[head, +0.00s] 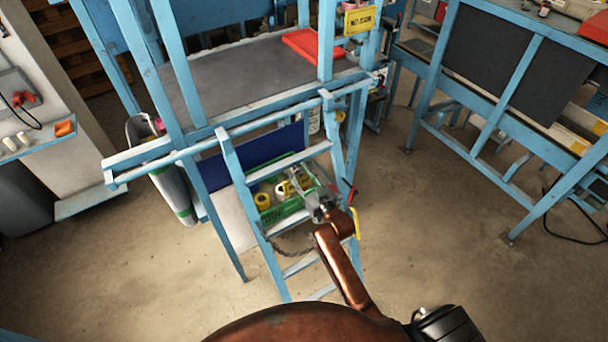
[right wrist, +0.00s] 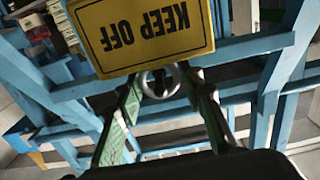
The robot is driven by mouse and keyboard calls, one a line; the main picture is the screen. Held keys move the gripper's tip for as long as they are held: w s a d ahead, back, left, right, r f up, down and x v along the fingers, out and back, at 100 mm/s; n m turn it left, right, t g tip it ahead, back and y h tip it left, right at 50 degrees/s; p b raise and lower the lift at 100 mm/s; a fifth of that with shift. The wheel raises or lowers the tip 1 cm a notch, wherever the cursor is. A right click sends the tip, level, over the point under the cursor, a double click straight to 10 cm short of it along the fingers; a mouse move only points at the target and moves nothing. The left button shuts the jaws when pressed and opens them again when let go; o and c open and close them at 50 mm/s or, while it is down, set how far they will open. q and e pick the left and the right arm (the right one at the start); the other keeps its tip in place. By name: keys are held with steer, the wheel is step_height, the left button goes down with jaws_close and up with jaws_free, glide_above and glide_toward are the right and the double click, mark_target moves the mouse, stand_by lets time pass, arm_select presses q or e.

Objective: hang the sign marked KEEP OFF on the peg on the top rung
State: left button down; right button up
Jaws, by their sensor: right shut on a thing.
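The KEEP OFF sign (right wrist: 145,35) is a yellow plate with black lettering, upside down in the right wrist view. A metal ring (right wrist: 146,88) shows at its edge. My right gripper (right wrist: 161,84) is shut on the sign at this ring. In the head view my right gripper (head: 322,208) is in front of the blue ladder, below its upper rung (head: 290,161). A thin yellow strip (head: 357,224) beside it looks like the sign, nearly edge-on. I cannot make out the peg. My left gripper is not in view.
The ladder leans on a blue frame with a grey shelf (head: 235,78) and a red tray (head: 300,42). Another yellow sign (head: 360,20) hangs on a post. A green crate (head: 290,208) with tape rolls sits behind the ladder.

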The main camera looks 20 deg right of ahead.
steer(key=shift+w+f, duration=0.1)
steer(key=shift+f, duration=0.1)
stand_by(0.5)
steer(key=shift+f, duration=0.15)
stand_by(0.5)
steer(key=o, duration=1.1)
steer(key=shift+o, duration=0.2)
steer(key=s+d+p, duration=0.1)
steer(key=s+p, duration=0.2)
steer(key=s, duration=0.6)
steer(key=shift+p, duration=0.35)
stand_by(0.5)
steer(key=shift+w, duration=0.1)
stand_by(0.3)
